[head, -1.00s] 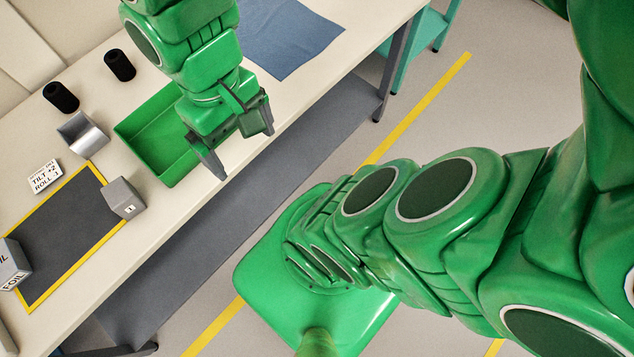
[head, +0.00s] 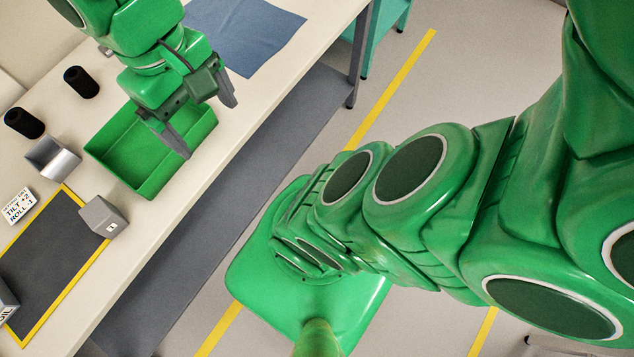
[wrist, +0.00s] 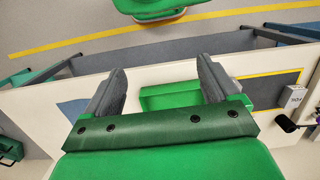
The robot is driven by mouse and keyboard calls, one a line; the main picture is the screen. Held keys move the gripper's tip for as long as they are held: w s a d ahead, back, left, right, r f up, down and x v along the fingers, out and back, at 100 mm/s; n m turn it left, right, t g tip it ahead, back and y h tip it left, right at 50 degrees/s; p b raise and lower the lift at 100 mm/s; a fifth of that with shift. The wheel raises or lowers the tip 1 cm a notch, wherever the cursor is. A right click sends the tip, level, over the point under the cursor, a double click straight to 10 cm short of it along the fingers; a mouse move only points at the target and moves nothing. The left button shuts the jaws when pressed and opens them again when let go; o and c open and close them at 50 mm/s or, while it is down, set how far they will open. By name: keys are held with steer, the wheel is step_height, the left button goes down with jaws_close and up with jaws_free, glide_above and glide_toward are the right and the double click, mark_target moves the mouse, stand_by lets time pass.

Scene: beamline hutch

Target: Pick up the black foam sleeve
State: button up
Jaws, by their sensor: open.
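Two black foam sleeves stand upright on the pale bench at the upper left of the head view. One (head: 25,123) is at the far left, and the other (head: 81,82) is to its right and farther back. My gripper (head: 208,128) is open and empty, with its fingers pointing down, above the bench near the green tray. It is well to the right of both sleeves. The wrist view shows the two grey fingers spread apart (wrist: 162,68), with no sleeve between them.
A blue cloth (head: 245,35) lies farther back.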

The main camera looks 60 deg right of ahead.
steer(key=w+d+t+h, duration=0.1)
steer(key=w+d+t, duration=0.15)
steer(key=w, duration=0.45)
steer(key=w+d+r+m+t+h, duration=0.1)
steer(key=w+d, duration=0.3)
steer(key=w, duration=0.2)
steer(key=w+d+t+h, duration=0.1)
steer(key=w+d+t, duration=0.1)
steer(key=w+d, duration=0.35)
steer(key=w+r+t, duration=0.2)
steer(key=w+t, duration=0.2)
steer(key=w, duration=1.2)
steer(key=n+t+y, duration=0.4)
steer(key=n+y, duration=0.2)
steer(key=y, duration=0.3)
glide_above(74, 73)
steer(key=s+d, duration=0.2)
steer(key=s, duration=0.3)
steer(key=shift+f, duration=1.85)
steer(key=f, duration=1.6)
steer(key=w+f, duration=0.1)
steer(key=f, duration=0.7)
steer(key=shift+a+f, duration=0.1)
steer(key=shift+x, duration=1.5)
steer(key=x, duration=0.3)
steer(key=shift+w+a+f, duration=0.15)
steer(key=shift+w, duration=0.4)
